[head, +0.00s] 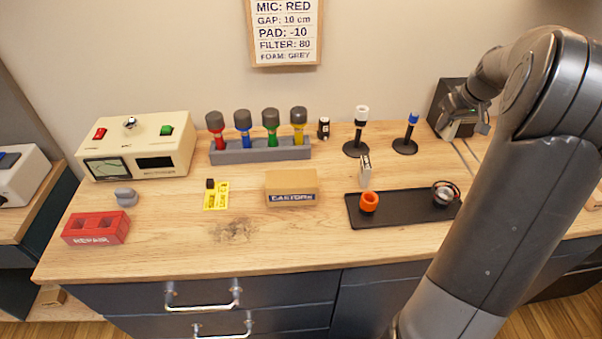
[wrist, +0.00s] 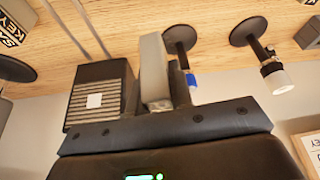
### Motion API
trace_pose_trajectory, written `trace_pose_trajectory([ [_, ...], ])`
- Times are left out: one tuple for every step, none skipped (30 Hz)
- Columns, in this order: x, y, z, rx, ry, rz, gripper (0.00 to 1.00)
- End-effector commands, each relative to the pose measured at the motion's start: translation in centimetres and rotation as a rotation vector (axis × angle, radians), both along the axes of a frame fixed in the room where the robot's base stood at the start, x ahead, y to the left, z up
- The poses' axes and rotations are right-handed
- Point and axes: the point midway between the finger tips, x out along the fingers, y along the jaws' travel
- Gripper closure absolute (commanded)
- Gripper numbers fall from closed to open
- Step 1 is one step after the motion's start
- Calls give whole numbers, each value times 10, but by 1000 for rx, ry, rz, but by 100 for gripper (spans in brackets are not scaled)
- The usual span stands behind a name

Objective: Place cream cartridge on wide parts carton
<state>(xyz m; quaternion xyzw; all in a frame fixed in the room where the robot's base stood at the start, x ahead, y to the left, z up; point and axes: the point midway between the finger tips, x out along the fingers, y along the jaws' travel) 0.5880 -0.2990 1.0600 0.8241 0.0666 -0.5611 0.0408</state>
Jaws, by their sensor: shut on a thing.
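My gripper (head: 466,122) is at the back right, in front of the dark box, far from the carton. It is shut on a narrow pale block, which I take for the cream cartridge (wrist: 155,85); it is upright between the jaws in the wrist view and partly hidden by them. In the head view I cannot make it out clearly. The wide parts carton (head: 291,188), brown and marked CASTORS, sits mid-bench with nothing on its top.
A dark ribbed box (wrist: 100,90) stands beside my gripper. Two stands (head: 361,130) (head: 410,133) are close left. A black tray (head: 405,212) holds an orange ring and a metal cup; a small white block (head: 365,170) stands behind it. A microphone rack (head: 262,149) is behind the carton.

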Motion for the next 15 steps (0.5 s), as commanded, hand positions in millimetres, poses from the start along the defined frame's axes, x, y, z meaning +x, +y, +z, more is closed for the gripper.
trace_pose_trajectory([
  [-2,26,9,1,1,94,100],
  [-4,41,13,1,3,159,100],
  [-8,62,19,1,5,247,100],
  [-11,78,22,2,7,313,100],
  [-15,94,27,2,8,381,100],
  [-20,115,31,1,8,471,100],
  [-25,130,35,1,8,536,100],
  [-29,146,39,1,8,606,100],
  [-37,166,43,2,6,697,100],
  [-42,181,46,0,4,762,100],
  [-48,195,49,1,5,830,100],
  [-57,213,52,0,2,915,100],
  [-63,225,54,0,0,975,100],
  [-69,237,57,1,-2,1033,100],
  [-77,251,59,1,-4,1104,100],
])
